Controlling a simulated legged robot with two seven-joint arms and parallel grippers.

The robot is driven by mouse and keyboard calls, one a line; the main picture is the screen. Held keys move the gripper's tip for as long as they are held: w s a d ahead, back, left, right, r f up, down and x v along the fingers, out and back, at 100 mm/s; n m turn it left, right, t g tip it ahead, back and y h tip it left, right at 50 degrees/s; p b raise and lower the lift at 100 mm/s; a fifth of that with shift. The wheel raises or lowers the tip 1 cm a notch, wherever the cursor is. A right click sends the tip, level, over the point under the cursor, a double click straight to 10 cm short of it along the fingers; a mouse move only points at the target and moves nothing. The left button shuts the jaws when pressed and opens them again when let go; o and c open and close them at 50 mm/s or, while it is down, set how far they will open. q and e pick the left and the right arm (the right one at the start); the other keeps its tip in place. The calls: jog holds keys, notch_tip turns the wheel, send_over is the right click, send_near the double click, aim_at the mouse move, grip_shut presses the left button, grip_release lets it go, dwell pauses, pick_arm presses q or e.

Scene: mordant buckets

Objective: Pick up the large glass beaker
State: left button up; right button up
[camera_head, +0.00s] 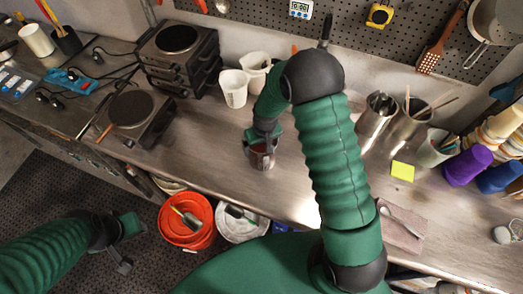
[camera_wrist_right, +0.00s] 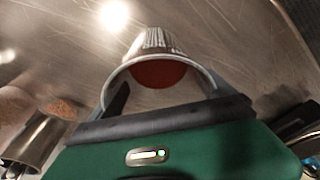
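The large glass beaker (camera_head: 262,159), clear with reddish contents, is upright at the middle of the steel bench in the head view. My right gripper (camera_head: 263,141) is down at its top, coming from behind and above. In the right wrist view the beaker (camera_wrist_right: 160,75) lies between the fingers of my right gripper (camera_wrist_right: 165,95), its rim close to them. Whether both fingers press on the glass is unclear. My left gripper (camera_head: 128,245) is empty, its fingers apart, over the dark floor mat at lower left.
Two white beakers (camera_head: 234,88) stand behind the glass beaker. Black hot plates (camera_head: 138,112) are to the left. Metal pitchers (camera_head: 377,115) and purple and blue cups (camera_head: 467,167) stand to the right. An orange bucket (camera_head: 187,222) is below the bench edge. Bench around the beaker is clear.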

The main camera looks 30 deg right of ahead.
jog(key=shift+w, duration=0.1)
jog(key=c, duration=1)
jog(key=shift+r, duration=0.1)
jog(key=shift+c, duration=0.8)
